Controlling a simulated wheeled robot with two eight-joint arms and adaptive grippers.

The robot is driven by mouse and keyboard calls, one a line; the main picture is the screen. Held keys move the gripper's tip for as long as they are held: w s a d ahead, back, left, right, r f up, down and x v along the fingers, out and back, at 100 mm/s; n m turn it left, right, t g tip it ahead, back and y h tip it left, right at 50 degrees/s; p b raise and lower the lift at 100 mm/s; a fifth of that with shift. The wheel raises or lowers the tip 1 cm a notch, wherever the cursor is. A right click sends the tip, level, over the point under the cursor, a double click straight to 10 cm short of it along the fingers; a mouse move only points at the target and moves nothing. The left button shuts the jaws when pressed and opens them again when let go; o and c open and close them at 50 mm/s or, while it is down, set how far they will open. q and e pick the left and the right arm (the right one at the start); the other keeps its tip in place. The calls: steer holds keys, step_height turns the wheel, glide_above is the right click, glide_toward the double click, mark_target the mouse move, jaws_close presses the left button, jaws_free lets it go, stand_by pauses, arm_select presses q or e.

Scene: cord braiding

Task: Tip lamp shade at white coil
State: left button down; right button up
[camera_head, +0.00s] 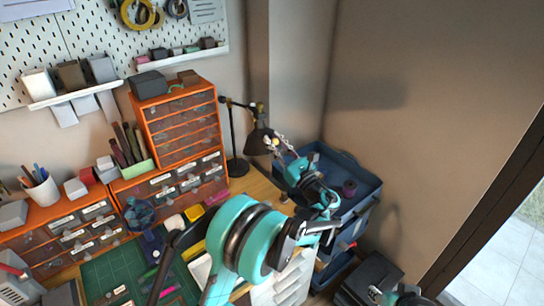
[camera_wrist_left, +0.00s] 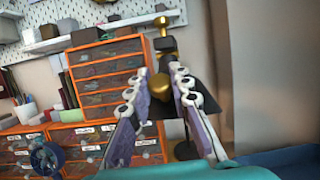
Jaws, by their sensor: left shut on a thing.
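The desk lamp has a black shade (camera_head: 257,143), hanging from a thin black arm with brass joints. My left gripper (camera_head: 273,143) is at the right side of the shade, its fingers shut on it. In the left wrist view, the fingers (camera_wrist_left: 162,82) stand either side of a brass knob, and the dark shade (camera_wrist_left: 206,92) shows behind them. The exact contact is partly hidden by the fingers. A small white roll (camera_head: 174,222), possibly the white coil, lies on the desk, left of and nearer than the lamp.
An orange drawer cabinet (camera_head: 180,124) stands left of the lamp. The green cutting mat (camera_head: 118,270) and small items cover the front left desk. A wall closes the right side.

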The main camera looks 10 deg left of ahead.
arm_select(q)
steer(key=shift+w+f+t+y+b, duration=0.15)
steer(key=shift+w+f+y+b, duration=0.05)
steer(key=shift+f+b, duration=0.2)
steer(key=shift+w+f+t+y+b, duration=0.15)
steer(key=shift+f+y+b, duration=0.05)
steer(key=shift+f+b, duration=0.2)
steer(key=shift+w+a+f+y+b, duration=0.1)
steer(key=shift+f+y+b, duration=0.1)
steer(key=shift+y+b, duration=0.4)
arm_select(e)
steer(key=shift+d+f, duration=0.1)
steer(key=shift+f, duration=1.75)
arm_select(q)
steer(key=c, duration=1.4)
jaws_free()
steer(key=shift+o, duration=0.2)
steer(key=v, duration=1.2)
